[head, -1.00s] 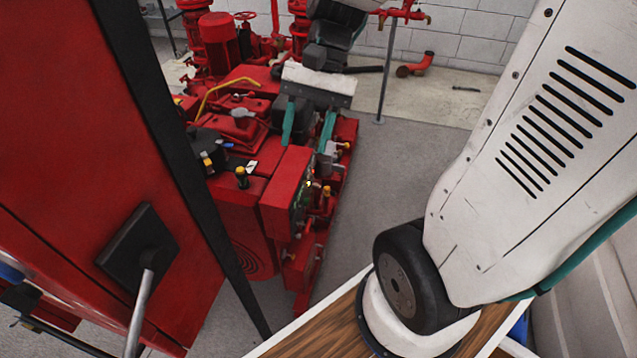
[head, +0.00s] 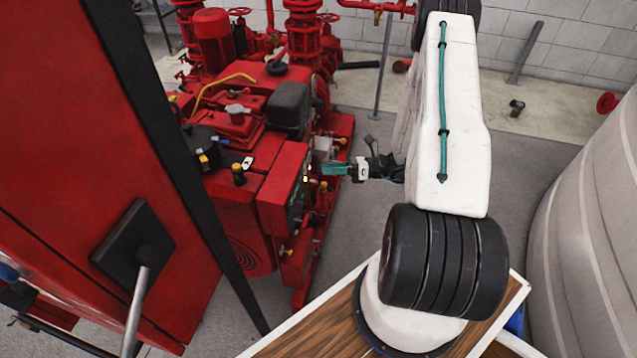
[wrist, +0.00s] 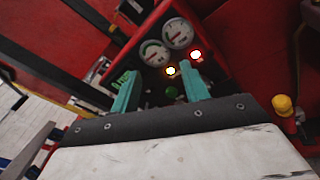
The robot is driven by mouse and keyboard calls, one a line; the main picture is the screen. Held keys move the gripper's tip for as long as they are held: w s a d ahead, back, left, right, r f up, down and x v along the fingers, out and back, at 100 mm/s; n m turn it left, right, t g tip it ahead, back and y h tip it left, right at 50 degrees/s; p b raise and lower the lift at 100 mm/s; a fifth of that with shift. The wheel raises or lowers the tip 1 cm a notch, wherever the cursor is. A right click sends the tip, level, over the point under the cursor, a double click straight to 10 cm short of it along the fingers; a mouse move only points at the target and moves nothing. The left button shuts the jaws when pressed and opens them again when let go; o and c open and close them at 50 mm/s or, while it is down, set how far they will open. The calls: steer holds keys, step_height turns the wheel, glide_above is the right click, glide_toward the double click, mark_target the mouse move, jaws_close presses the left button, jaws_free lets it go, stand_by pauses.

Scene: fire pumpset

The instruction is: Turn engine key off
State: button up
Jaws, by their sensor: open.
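The red engine control panel box (head: 281,186) stands on the pumpset, its instrument face turned to the right in the head view. My gripper (head: 328,169) is to the right of that face, with its teal fingers pointing at it. In the wrist view my gripper (wrist: 161,84) is open, its two fingers spread in front of the panel face (wrist: 222,77). The face carries two round gauges (wrist: 178,33), a lit yellow lamp (wrist: 171,72), a lit red lamp (wrist: 196,55) and a green button (wrist: 171,92). I cannot make out the engine key. The fingers and gripper body hide the lower panel.
A yellow-topped fitting (wrist: 283,104) is at the right in the wrist view. A large red cabinet (head: 80,120) fills the left of the head view. Red pumps and pipes (head: 212,40) stand behind. A pale tank (head: 590,230) is at the right. Grey floor is open between.

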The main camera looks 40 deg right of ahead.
mark_target(317, 182)
step_height(317, 182, down, 8)
steer(key=s+d+m+t+h, duration=0.2)
steer(key=d+m+t+h, duration=0.1)
steer(key=m, duration=0.2)
steer(key=shift+a+x, duration=0.2)
steer(key=shift+x, duration=3.7)
steer(key=shift+s, duration=0.15)
steer(key=c, duration=1)
